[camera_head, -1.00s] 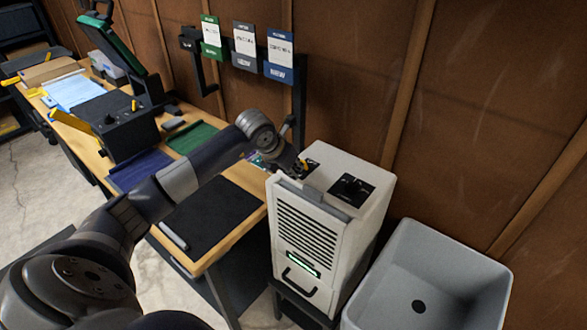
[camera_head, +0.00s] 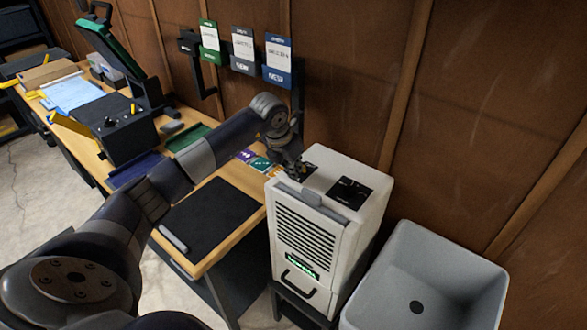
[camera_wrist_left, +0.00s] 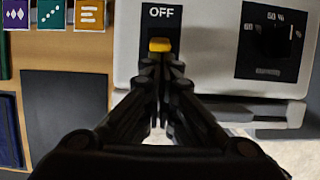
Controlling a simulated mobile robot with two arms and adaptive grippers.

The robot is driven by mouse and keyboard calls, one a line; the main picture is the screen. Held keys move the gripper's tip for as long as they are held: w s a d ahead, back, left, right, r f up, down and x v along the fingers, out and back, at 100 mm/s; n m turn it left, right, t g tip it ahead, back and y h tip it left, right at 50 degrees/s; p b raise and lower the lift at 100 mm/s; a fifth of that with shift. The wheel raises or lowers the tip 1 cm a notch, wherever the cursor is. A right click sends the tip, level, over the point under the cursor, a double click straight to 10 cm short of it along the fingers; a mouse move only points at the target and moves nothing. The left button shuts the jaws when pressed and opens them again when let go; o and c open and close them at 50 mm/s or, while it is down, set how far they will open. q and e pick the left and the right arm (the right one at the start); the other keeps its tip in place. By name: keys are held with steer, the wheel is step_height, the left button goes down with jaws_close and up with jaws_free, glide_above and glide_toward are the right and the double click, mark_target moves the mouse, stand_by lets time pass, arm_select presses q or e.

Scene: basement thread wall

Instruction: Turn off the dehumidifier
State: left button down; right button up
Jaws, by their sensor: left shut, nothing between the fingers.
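The dehumidifier (camera_head: 305,236) is a white upright box with a slatted front, standing at the right end of the workbench. A yellow switch (camera_wrist_left: 160,45) sits on a black plate just below the word OFF. My left gripper (camera_head: 299,170) is shut and empty over this plate. In the left wrist view its fingertips (camera_wrist_left: 160,62) meet the switch's near edge; I cannot tell whether they touch. My right gripper is out of view.
The wooden workbench (camera_head: 225,242) on the left holds a black mat (camera_head: 210,215), a dark machine and coloured cards. A brown panelled wall (camera_head: 345,80) with hanging packets closes off the back.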

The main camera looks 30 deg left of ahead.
arm_select(q)
steer(key=shift+w+r, duration=0.2)
steer(key=shift+w+r+b, duration=0.3)
steer(key=shift+w+b, duration=0.35)
steer(key=shift+d+r, duration=0.1)
steer(key=shift+r+p, duration=0.55)
steer(key=shift+r, duration=0.25)
steer(key=shift+r, duration=0.1)
